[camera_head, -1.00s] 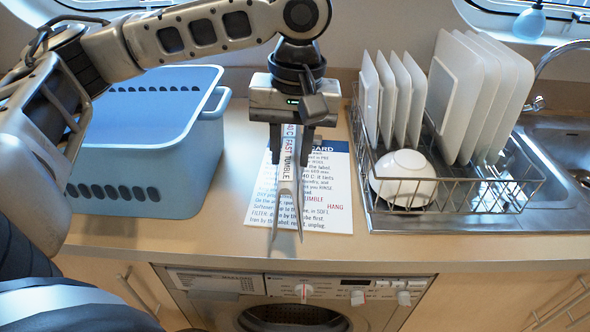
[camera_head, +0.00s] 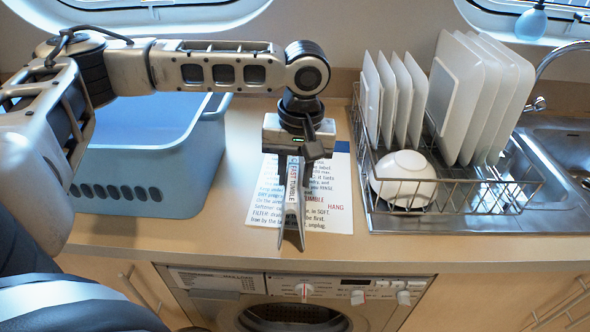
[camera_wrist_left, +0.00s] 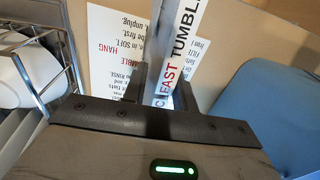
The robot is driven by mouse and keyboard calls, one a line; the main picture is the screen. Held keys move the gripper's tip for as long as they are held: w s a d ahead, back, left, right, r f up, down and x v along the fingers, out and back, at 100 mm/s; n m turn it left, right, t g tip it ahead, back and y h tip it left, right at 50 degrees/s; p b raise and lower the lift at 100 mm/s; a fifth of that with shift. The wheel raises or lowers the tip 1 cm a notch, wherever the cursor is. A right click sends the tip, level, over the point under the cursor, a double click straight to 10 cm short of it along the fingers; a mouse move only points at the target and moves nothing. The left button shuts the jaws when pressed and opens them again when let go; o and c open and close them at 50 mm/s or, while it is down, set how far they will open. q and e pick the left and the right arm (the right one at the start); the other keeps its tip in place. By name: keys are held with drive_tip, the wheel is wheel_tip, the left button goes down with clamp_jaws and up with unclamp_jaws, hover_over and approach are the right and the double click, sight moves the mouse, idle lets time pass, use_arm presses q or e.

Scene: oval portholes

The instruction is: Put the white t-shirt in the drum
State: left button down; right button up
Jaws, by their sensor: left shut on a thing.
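My left gripper (camera_head: 298,165) is over the counter in front of the care card, pointing down. The strip also shows between the fingers in the left wrist view (camera_wrist_left: 180,48). I cannot tell whether this is part of a t-shirt; no white t-shirt shows clearly. The washing machine (camera_head: 225,282) is under the counter. Its round dark front (camera_head: 290,318), where the drum is, is cut off by the lower picture edge. My right gripper is not in view.
A blue basket (camera_head: 150,165) stands on the counter at left, behind my left arm. A printed card (camera_head: 330,205) lies beneath the gripper. A wire rack (camera_head: 470,195) with plates and a white bowl (camera_head: 403,176) stands at right beside the sink (camera_head: 560,160). The counter's front strip is clear.

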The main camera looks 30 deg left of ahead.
use_arm(q)
drive_tip(key=c, duration=1.1)
unclamp_jaws()
drive_tip(key=shift+f, duration=0.1)
wheel_tip(320, 180, up, 12)
drive_tip(key=shift+w+d, duration=0.2)
drive_tip(key=shift+d, duration=0.2)
